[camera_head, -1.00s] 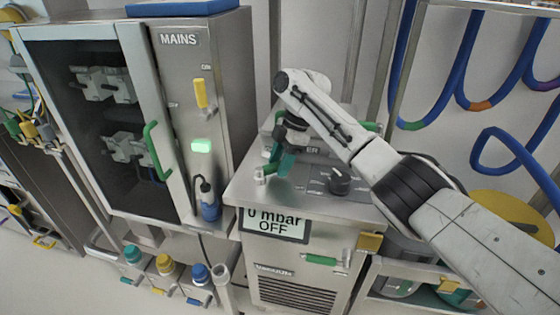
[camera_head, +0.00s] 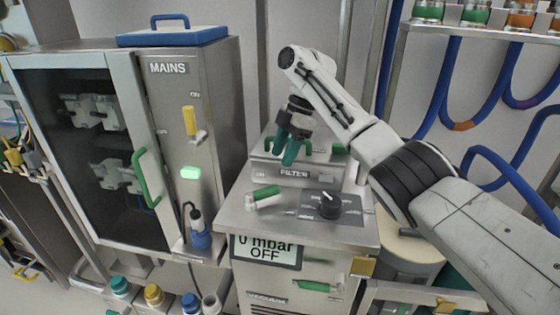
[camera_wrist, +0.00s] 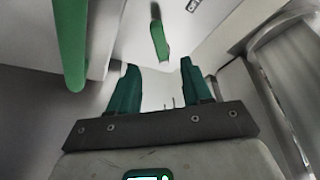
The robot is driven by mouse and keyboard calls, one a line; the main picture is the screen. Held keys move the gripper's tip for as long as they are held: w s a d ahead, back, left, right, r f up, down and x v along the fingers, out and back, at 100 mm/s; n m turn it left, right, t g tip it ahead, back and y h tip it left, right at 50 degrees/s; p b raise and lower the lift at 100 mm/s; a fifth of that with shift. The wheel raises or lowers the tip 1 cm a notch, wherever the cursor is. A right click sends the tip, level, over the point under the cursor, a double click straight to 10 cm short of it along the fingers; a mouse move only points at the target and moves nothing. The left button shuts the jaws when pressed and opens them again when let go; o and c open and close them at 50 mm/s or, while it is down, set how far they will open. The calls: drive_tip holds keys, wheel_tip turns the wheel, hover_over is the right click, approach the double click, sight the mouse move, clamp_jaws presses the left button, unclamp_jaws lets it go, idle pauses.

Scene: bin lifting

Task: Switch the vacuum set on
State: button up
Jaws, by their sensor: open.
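The vacuum set (camera_head: 300,225) is a steel unit whose display (camera_head: 267,251) reads "0 mbar OFF". On its top are a lever (camera_head: 264,195) with a green grip and white end, and a black rotary knob (camera_head: 329,205). My gripper (camera_head: 283,160) is above the top, behind the lever and apart from it in the head view. Its green fingers are open with nothing between them. The wrist view shows the two fingers (camera_wrist: 158,72) spread, with a short green grip (camera_wrist: 160,41) beyond; I cannot tell which one it is.
A FILTER housing (camera_head: 294,174) stands at the back of the unit, close to my gripper. The MAINS cabinet (camera_head: 172,100) is at left, with a green door handle (camera_head: 146,178), a yellow lever (camera_head: 190,121) and a lit green light (camera_head: 190,172). Blue hoses (camera_head: 445,90) hang at right.

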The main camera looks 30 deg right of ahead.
sight(263, 197)
drive_tip(key=shift+r, duration=0.1)
